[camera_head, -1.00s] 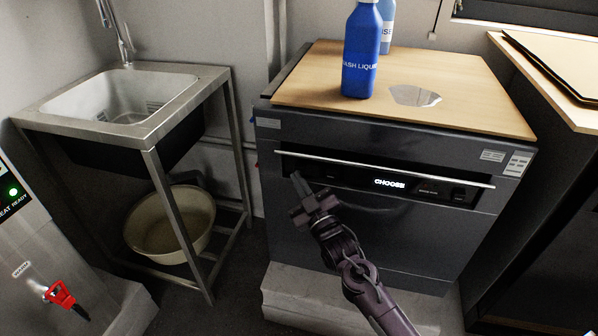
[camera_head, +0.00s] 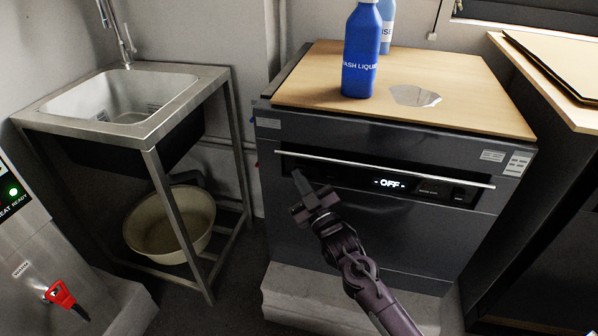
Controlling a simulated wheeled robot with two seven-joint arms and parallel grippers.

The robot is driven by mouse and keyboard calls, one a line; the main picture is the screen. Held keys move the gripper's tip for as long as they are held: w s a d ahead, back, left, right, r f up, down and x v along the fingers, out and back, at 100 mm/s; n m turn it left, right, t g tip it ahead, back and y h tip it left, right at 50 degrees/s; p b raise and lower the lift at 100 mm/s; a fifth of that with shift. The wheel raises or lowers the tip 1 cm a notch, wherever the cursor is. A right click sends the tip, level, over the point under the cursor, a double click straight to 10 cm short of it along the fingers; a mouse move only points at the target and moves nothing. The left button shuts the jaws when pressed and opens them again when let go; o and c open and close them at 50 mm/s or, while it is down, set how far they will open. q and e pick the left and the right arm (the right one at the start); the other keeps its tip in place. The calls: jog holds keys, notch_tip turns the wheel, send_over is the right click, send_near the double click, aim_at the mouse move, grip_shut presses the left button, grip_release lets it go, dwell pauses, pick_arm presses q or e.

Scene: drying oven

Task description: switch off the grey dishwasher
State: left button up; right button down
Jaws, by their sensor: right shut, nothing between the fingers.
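The grey dishwasher (camera_head: 400,230) stands in the middle of the head view with its door shut. A long silver bar runs across its control panel (camera_head: 440,190). The lit display (camera_head: 389,183) on the panel reads "-OFF-". My right gripper (camera_head: 298,176) is shut and empty, with its tip at the left part of the panel, just below the bar. I cannot tell whether the tip touches the panel; the spot behind it is hidden. My left gripper is not in view.
A blue wash liquid bottle (camera_head: 360,55) and a paler bottle (camera_head: 386,25) stand on the dishwasher's wooden top (camera_head: 455,95). A steel sink (camera_head: 125,95) stands left, with a basin (camera_head: 170,225) below. A steel machine with a red tap (camera_head: 62,296) is at lower left.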

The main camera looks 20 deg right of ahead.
jog(key=shift+s+a+p, duration=0.2)
jog(key=shift+s+p, duration=0.15)
jog(key=s+a+p, duration=0.3)
jog(key=s, duration=0.2)
jog(key=shift+a, duration=0.2)
dwell(0.4)
